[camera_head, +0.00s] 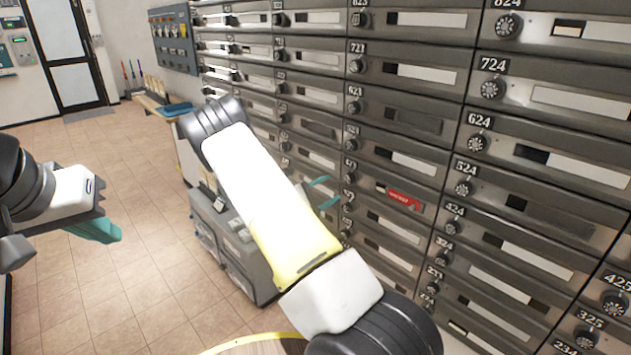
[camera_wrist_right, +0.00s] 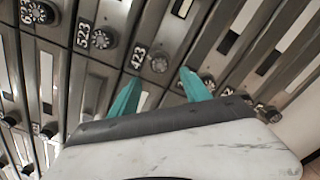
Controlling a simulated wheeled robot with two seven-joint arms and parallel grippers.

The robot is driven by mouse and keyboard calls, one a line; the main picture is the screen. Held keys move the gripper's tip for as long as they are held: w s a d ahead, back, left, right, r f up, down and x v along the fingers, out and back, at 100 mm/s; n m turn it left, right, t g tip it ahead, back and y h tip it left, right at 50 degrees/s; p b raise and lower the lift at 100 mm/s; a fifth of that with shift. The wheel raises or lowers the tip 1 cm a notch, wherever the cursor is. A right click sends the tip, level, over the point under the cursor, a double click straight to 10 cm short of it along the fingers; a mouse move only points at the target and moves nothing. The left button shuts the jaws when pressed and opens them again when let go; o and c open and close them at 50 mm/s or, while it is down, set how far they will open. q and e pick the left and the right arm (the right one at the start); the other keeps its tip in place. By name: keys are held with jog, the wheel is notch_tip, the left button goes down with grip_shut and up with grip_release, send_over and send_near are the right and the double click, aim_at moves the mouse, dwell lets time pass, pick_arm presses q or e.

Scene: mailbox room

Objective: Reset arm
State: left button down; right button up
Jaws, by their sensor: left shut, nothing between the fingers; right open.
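My left gripper (camera_head: 95,230) is at the left of the head view, over the tiled floor and apart from the mailboxes. Its teal fingers are together with nothing between them. My right arm crosses the middle of the head view, in front of the mailbox wall (camera_head: 440,70). The teal fingertips of my right gripper (camera_head: 322,192) show just past the arm; the rest of the gripper is hidden behind it. In the right wrist view, the right gripper (camera_wrist_right: 158,88) is open and empty, its two fingers spread before the mailbox fronts near number 423.
A red item (camera_head: 404,200) sits in one mailbox slot. A grey cabinet (camera_head: 232,240) stands on the floor beside my right arm. A blue tray (camera_head: 178,108) lies on a bench at the back. The tiled floor (camera_head: 130,180) is open towards the door (camera_head: 75,60).

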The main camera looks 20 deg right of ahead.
jog(key=shift+s+a, duration=0.15)
jog(key=shift+a, duration=0.1)
jog(key=s+a+r+m+g+y, duration=0.1)
jog(key=s+r+m+g+y, duration=0.3)
jog(key=s, duration=0.4)
jog(key=s+r+m+g+y, duration=0.4)
jog(key=s+m, duration=0.1)
jog(key=s, duration=0.4)
jog(key=s+a+r+m+t+y, duration=0.2)
jog(key=s+a+r+t+y, duration=0.5)
jog(key=s+a+r+y, duration=0.3)
jog(key=s+a+r, duration=0.4)
jog(key=s+a, duration=0.1)
jog(key=a, duration=0.3)
jog(key=shift+s+a+r+y, duration=0.15)
jog(key=shift+a+r+y, duration=0.2)
jog(key=shift+a+y, duration=0.05)
